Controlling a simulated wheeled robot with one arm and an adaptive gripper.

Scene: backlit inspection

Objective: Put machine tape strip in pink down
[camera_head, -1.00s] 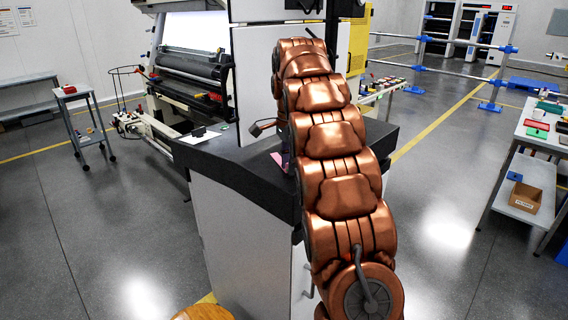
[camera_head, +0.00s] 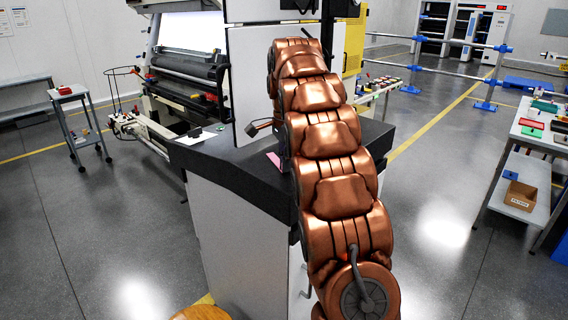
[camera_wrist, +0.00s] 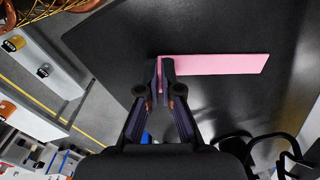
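The pink tape strip (camera_wrist: 222,64) shows in the wrist view as a long flat piece reaching right from my fingertips, over a dark surface. My gripper (camera_wrist: 160,77) has its two fingers close together with a sliver of pink between them, at the strip's left end. It looks shut on the strip. In the head view, a small part of the pink strip (camera_head: 273,159) shows beside my arm, at the dark counter (camera_head: 225,168). My arm hides most of the strip there. I cannot tell whether the strip touches the counter.
A machine with a lit white panel and rollers (camera_head: 185,75) stands behind the counter at left. A small sheet with a dark item (camera_head: 197,137) lies on the counter's left part. A side table with several items (camera_head: 545,130) stands at right. Floor is open on both sides.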

